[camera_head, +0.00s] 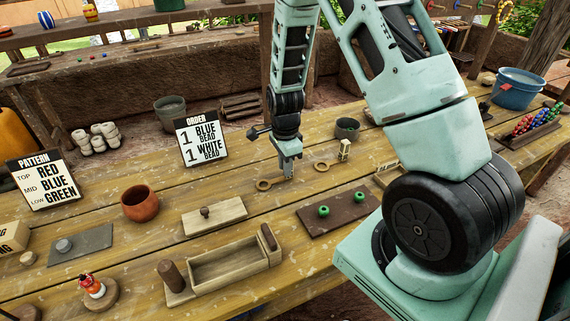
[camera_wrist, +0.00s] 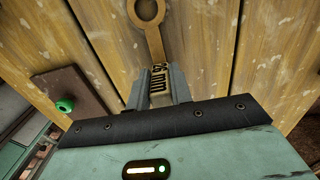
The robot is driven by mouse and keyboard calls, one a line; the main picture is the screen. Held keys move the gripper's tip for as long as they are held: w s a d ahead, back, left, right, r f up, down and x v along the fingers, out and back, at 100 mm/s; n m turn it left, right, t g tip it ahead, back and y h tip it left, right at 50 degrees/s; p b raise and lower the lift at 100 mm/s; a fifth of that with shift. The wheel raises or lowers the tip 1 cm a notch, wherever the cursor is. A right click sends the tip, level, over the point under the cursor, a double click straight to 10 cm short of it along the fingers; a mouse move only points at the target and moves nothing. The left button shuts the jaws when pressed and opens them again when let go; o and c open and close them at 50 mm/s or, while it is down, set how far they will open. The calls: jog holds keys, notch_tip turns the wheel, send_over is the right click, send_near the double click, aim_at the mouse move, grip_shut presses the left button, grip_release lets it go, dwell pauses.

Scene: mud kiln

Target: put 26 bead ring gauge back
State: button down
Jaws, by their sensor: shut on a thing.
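My gripper (camera_head: 287,172) is shut on the handle of a wooden ring gauge (camera_head: 265,184), low over the table top. The gauge's ring points to the left in the head view. In the wrist view my gripper (camera_wrist: 158,88) grips the handle, and the gauge's ring (camera_wrist: 147,11) extends away at the top. Dark marks show on the handle between the fingers, but I cannot read the number. A second wooden ring gauge (camera_head: 322,166) lies to the right of my gripper, near a small cream block (camera_head: 344,149). I cannot tell whether the held gauge touches the table.
A dark board (camera_head: 340,214) with green beads lies in front of my gripper. A lidded-looking board (camera_head: 214,214), a wooden box (camera_head: 228,268) and a clay bowl (camera_head: 140,204) stand to the left. An order sign (camera_head: 198,138) stands behind. A grey pot (camera_head: 347,129) stands at right.

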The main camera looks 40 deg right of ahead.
jog(key=shift+f, duration=0.1)
jog(key=c, duration=1.3)
grip_release()
jog(key=shift+o, duration=0.2)
notch_tip(320, 180, up, 12)
jog(key=s+a+r+n+y, duration=0.1)
jog(key=s+a+r+n, duration=0.15)
jog(key=a+n, duration=0.45)
jog(key=s+a+r+n, duration=0.2)
jog(key=s+a+n, duration=0.15)
jog(key=a, duration=0.65)
jog(key=s+a+r+n, duration=0.1)
jog(key=s+a+n, duration=0.4)
jog(key=s+n, duration=0.3)
jog(key=s+a+r+n, duration=0.2)
jog(key=s+a+n, duration=0.3)
jog(key=s+n, duration=0.4)
jog(key=shift+s+a+n, duration=0.15)
jog(key=shift+a+n, duration=0.15)
jog(key=shift+n, duration=0.45)
